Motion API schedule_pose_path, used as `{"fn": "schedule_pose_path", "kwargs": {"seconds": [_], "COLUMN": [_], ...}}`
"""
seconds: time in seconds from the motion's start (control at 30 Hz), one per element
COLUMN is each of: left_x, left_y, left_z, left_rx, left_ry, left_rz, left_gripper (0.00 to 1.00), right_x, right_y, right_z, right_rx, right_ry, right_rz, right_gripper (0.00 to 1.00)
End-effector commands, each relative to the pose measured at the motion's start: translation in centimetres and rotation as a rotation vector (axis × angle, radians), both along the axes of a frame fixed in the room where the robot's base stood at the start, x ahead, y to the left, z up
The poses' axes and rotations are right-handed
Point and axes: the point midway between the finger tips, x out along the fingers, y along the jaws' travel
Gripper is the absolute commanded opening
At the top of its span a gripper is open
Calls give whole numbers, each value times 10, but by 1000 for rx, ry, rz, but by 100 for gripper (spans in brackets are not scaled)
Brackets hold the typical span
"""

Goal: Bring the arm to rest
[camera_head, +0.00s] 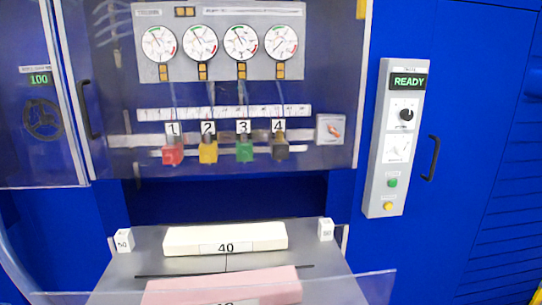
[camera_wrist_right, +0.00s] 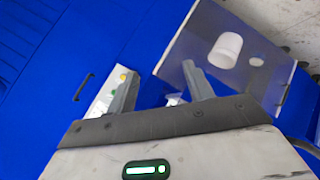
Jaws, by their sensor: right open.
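My right gripper (camera_wrist_right: 160,68) shows in the right wrist view. Its two grey fingers stand wide apart with nothing between them. Neither gripper shows in the head view, and my left gripper is in no frame. In the head view a cream foam block (camera_head: 190,240) marked 40 lies on the grey table (camera_head: 125,270). A pink foam block (camera_head: 220,284) lies in front of it, partly behind a clear panel (camera_head: 375,285). Small white blocks (camera_head: 124,240) (camera_head: 326,229) stand at the table's left and right back corners.
A control panel (camera_head: 396,140) reading READY is on the blue cabinet (camera_head: 480,120), beside a black handle (camera_head: 431,158). Four gauges (camera_head: 220,42) hang above coloured blocks numbered 1 to 4.

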Motion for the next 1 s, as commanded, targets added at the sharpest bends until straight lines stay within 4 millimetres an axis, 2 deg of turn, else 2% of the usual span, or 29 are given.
{"fn": "schedule_pose_path", "kwargs": {"seconds": [0.03,0.1,0.2,0.5,0.7,1.0], "left_x": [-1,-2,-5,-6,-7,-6], "left_y": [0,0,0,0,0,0], "left_z": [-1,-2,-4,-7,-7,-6], "left_rx": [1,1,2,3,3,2], "left_ry": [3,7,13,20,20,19], "left_rz": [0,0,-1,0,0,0], "left_gripper": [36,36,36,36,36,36], "right_x": [-19,-42,-75,-158,-128,-100], "right_y": [10,22,38,80,90,115], "right_z": [-20,-41,-65,-105,-129,-168], "right_rx": [73,168,282,528,565,668], "right_ry": [65,145,250,509,377,149], "right_rz": [-32,-84,-159,-370,-292,-165], "right_gripper": [52,52,52,52,52,52]}}
